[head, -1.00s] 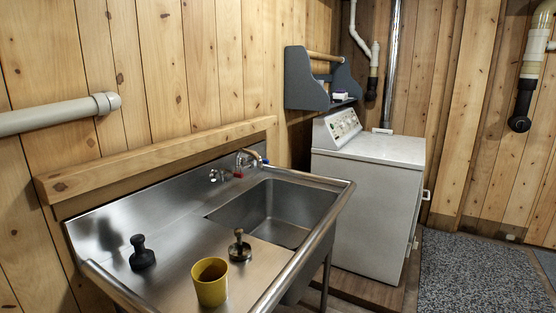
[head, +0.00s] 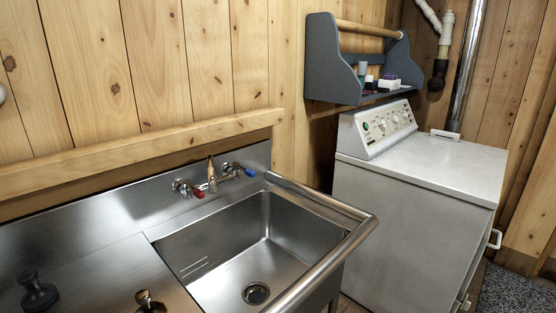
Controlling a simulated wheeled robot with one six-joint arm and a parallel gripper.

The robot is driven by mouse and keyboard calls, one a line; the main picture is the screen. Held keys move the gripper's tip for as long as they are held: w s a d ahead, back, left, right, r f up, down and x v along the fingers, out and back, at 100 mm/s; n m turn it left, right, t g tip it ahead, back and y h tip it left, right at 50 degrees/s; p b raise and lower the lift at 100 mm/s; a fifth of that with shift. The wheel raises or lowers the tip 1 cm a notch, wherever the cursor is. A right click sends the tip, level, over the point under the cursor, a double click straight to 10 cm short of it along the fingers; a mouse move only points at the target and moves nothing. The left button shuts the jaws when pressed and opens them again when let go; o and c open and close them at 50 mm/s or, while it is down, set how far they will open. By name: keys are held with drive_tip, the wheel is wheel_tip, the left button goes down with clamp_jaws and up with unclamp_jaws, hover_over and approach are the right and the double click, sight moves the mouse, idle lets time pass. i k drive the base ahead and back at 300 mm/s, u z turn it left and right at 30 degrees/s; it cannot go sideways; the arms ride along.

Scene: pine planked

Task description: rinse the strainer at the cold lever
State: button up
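The cold lever (head: 249,172), with a blue tip, is on the right of the tap (head: 212,176) at the back of the steel sink (head: 327,216). A red-tipped lever (head: 197,193) is on the left. A small metal piece with a knob (head: 150,301), possibly the strainer, stands on the steel drainboard at the bottom edge, partly cut off. A dark knobbed piece (head: 38,293) stands left of it; I cannot tell for sure which is the strainer. The basin is empty, with its drain (head: 256,293) showing. My gripper is not in view.
A white washing machine (head: 416,190) stands right of the sink. Above it a grey wall shelf (head: 331,65) holds several small items. A wooden ledge (head: 110,164) runs along the wall behind the sink. The bare drainboard (head: 90,250) has free room.

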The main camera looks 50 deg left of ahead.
sight(235, 165)
drive_tip(key=u, duration=0.25)
drive_tip(key=i, duration=0.95)
drive_tip(key=u, duration=1.5)
drive_tip(key=i, duration=0.9)
drive_tip(key=u, duration=0.95)
